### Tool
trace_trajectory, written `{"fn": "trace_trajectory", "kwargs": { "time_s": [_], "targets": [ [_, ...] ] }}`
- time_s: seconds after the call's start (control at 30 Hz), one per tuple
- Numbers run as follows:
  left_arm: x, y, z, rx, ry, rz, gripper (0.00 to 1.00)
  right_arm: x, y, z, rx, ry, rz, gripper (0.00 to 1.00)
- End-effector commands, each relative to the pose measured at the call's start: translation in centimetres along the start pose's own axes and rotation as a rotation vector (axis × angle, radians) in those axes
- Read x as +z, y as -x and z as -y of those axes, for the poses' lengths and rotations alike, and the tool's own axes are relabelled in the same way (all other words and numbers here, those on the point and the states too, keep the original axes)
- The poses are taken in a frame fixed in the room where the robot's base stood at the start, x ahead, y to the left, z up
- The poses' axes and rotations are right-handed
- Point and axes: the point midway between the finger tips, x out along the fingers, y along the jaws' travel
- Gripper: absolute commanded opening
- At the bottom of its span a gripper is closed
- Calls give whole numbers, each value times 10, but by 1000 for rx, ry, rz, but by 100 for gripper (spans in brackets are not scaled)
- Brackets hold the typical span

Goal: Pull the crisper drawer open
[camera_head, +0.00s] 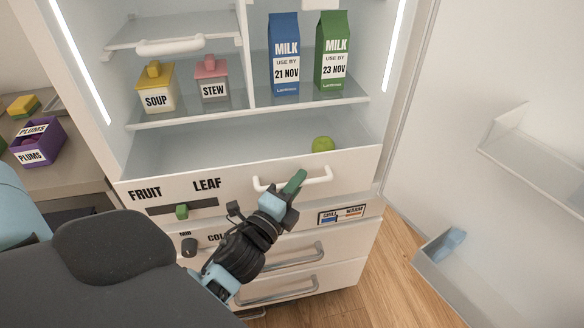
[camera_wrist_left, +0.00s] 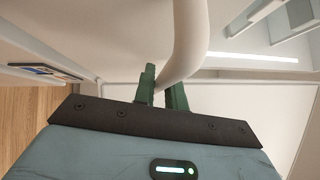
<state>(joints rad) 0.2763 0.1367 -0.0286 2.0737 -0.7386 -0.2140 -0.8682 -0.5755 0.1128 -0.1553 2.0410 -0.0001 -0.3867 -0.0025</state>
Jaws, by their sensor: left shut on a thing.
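The crisper drawer (camera_head: 230,186) is the white, wide front marked FRUIT and LEAF below the fridge shelves. Its inside shows behind the front's top edge, with a round green fruit at the right. How far it stands out is hard to tell. Its white bar handle (camera_head: 318,180) is on the right half of the front. My left gripper (camera_head: 294,183) is shut on the handle's left part. In the left wrist view the green fingers (camera_wrist_left: 163,92) are at the white curved handle (camera_wrist_left: 188,42), which partly hides between them. My right gripper is not in view.
Soup (camera_head: 158,92) and stew (camera_head: 212,82) tubs and milk cartons (camera_head: 285,55) stand on the shelf above. A slider (camera_head: 182,211) and knob (camera_head: 189,246) are below FRUIT. Lower drawers have grey handles (camera_head: 290,257). The open door (camera_head: 500,200) is at right; wooden floor lies between.

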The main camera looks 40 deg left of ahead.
Motion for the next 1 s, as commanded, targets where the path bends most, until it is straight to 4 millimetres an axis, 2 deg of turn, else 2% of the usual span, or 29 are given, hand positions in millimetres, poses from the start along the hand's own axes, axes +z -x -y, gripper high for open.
{"fn": "trace_trajectory", "kwargs": {
  "time_s": [0.1,0.33,0.53,0.9,0.93,1.0],
  "targets": [
    [-17,18,4,2,4,0,0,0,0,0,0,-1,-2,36],
    [-37,38,9,2,3,1,0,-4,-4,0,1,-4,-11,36],
    [-44,44,11,1,1,0,0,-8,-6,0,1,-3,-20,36],
    [-44,45,12,0,0,0,0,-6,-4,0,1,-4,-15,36],
    [-44,45,12,0,0,0,15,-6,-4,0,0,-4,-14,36],
    [-44,45,12,0,0,-1,24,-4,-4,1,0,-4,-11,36]
  ]
}}
